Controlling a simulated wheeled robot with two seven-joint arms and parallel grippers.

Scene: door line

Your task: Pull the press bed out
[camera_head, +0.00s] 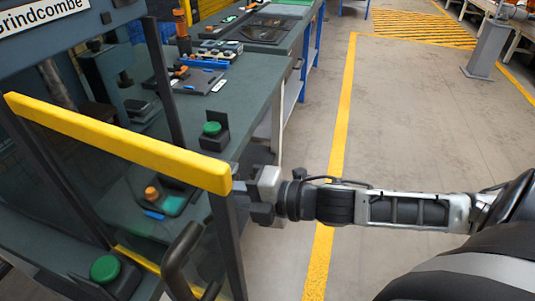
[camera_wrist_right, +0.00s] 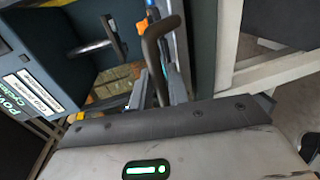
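The press machine (camera_head: 45,50) stands at the left in the head view, with a clear guard panel topped by a yellow rail (camera_head: 120,143). A dark curved handle (camera_head: 176,262) shows at the panel's lower front; a similar dark handle (camera_wrist_right: 154,55) shows in the right wrist view. I cannot tell which part is the press bed. My right gripper (camera_head: 262,196) reaches in from the right and is close to the panel's right edge, beyond the handle. Its fingertips are not clear, nor whether it touches the edge. My left gripper is not in view.
A green button box (camera_head: 214,132) and tools stand on the dark workbench (camera_head: 245,90) behind the panel. Another green button (camera_head: 104,268) is at lower left. The floor (camera_head: 430,110) to the right, past the yellow line (camera_head: 343,110), is clear. A grey post (camera_head: 486,50) stands farther back.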

